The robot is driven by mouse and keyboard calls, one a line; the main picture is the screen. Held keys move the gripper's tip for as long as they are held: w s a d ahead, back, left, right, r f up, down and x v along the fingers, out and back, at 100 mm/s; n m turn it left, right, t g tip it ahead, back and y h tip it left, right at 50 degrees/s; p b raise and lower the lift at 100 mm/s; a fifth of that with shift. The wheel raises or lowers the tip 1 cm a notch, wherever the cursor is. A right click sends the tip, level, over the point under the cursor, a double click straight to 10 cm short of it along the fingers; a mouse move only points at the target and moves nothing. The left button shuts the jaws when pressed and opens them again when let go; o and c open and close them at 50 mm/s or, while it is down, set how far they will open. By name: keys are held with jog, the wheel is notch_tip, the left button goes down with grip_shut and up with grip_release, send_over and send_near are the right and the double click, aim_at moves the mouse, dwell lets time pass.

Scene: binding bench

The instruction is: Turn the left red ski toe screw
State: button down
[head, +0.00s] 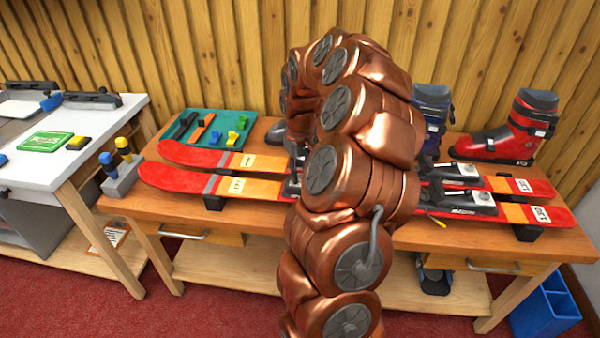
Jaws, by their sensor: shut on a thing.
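Two red skis with orange middles lie side by side across the bench, the near ski (175,179) in front of the far ski (190,154). Their tips point left. White and black binding parts (470,197) show to the right of my arm. Dark binding parts (291,186) show partly at my arm's left edge. My copper-coloured arm arches over the middle of the skis and hides that stretch. My gripper is hidden behind the arm, so I cannot see what it holds. No toe screw can be made out.
A green tray (208,143) of tools sits at the bench's back left. A red boot (510,135) and a blue boot (433,105) stand behind the skis. A grey holder (121,180) with yellow- and blue-handled tools stands at the left end. A white-topped table (105,120) adjoins.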

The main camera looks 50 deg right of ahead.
aim_at(300, 175)
jog(key=c, duration=0.9)
grip_release()
notch_tip(300, 175, up, 12)
jog(key=shift+r, duration=0.1)
dwell(0.4)
